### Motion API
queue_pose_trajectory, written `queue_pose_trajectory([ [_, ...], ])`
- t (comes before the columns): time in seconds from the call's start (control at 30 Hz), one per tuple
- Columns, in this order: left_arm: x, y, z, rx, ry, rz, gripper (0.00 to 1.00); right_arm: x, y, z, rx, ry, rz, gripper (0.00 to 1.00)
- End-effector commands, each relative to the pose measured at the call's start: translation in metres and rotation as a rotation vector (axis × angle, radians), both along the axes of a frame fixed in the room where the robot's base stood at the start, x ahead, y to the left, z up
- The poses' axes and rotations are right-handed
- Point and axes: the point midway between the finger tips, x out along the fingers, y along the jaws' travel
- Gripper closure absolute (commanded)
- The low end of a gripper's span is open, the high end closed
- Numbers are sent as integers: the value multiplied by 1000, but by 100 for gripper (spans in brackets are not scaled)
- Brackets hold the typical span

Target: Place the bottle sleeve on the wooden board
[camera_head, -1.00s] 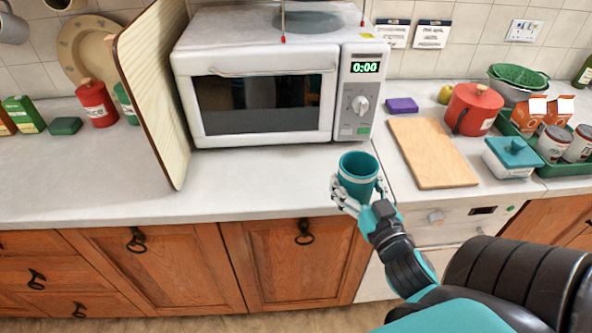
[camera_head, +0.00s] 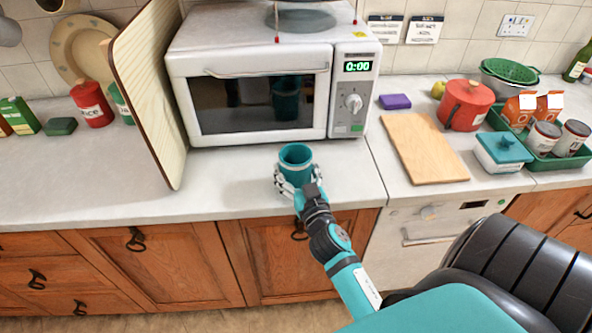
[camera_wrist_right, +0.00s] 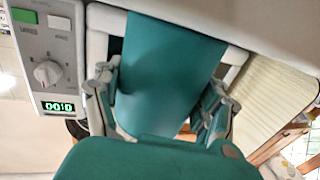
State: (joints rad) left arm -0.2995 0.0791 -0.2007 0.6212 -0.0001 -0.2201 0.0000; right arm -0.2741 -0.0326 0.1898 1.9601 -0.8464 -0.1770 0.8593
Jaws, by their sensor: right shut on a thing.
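The bottle sleeve (camera_head: 296,157) is a teal open-topped cylinder, upright in front of the microwave. My right gripper (camera_head: 296,180) is shut around it from the front. In the right wrist view the sleeve (camera_wrist_right: 170,70) fills the middle, with the fingers of the right gripper (camera_wrist_right: 163,100) on either side. I cannot tell whether the sleeve's base touches the counter. The light wooden board (camera_head: 424,149) lies flat and bare on the counter to the right of the microwave. My left gripper is not in view.
The white microwave (camera_head: 258,90) stands behind the sleeve. A tall ribbed panel (camera_head: 150,100) leans at its left. Right of the board are a red pot (camera_head: 466,104), a white dish with teal lid (camera_head: 503,152) and a green tray (camera_head: 565,161) with cans and cartons. A purple block (camera_head: 395,101) lies behind the board.

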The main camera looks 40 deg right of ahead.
Motion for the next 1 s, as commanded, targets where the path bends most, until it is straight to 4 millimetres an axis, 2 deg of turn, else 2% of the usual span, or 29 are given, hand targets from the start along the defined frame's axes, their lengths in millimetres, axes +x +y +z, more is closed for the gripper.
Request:
queue_pose_trajectory([
  [0.3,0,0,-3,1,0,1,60,0,0,-3,1,-1,0,60],
  [0.33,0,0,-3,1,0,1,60,0,0,-3,1,-1,0,26],
  [0.53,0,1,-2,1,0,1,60,0,0,-2,0,0,0,1],
  [0.87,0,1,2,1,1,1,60,0,0,3,-1,-1,0,1],
  [1.0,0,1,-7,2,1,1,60,-18,6,-3,3,1,-1,1],
])
